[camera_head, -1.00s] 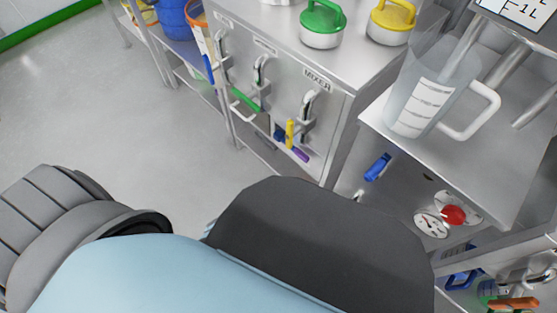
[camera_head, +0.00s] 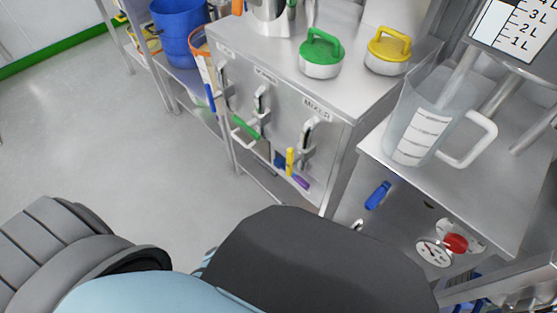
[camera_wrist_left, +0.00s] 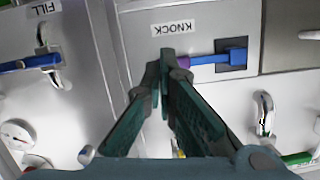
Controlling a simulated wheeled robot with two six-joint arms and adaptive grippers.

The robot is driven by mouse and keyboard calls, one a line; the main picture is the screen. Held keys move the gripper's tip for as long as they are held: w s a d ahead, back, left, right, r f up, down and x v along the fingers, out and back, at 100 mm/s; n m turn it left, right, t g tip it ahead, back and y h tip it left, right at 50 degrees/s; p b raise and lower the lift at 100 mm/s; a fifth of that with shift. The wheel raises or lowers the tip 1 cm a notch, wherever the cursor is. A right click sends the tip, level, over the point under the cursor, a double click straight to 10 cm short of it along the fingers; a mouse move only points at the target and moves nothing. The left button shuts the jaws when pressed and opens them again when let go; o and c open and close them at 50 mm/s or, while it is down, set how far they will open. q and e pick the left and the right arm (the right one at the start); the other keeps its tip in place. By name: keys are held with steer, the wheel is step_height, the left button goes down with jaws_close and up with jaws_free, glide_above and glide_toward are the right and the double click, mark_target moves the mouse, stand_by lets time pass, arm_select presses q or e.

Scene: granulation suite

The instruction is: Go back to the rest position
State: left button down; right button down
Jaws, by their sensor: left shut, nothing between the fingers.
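In the left wrist view my left gripper (camera_wrist_left: 166,58) is shut, with its dark green fingers together and nothing between them. Its tips appear in front of a grey panel with an upside-down KNOCK label (camera_wrist_left: 174,27). A blue handle with a purple end (camera_wrist_left: 228,58) sits in a dark slot just right of the tips. I cannot tell whether the tips touch anything. In the head view, my grey and light blue arm parts fill the bottom, and no gripper shows. My right gripper is in neither view.
A steel cabinet (camera_head: 335,135) labelled MIXER carries a green-lidded pot (camera_head: 321,60) and a yellow-lidded pot (camera_head: 388,52). A clear jug (camera_head: 417,125) stands on the right shelf, above a gauge (camera_head: 433,252). A blue bucket (camera_head: 180,32) is at the back. Floor at left is clear.

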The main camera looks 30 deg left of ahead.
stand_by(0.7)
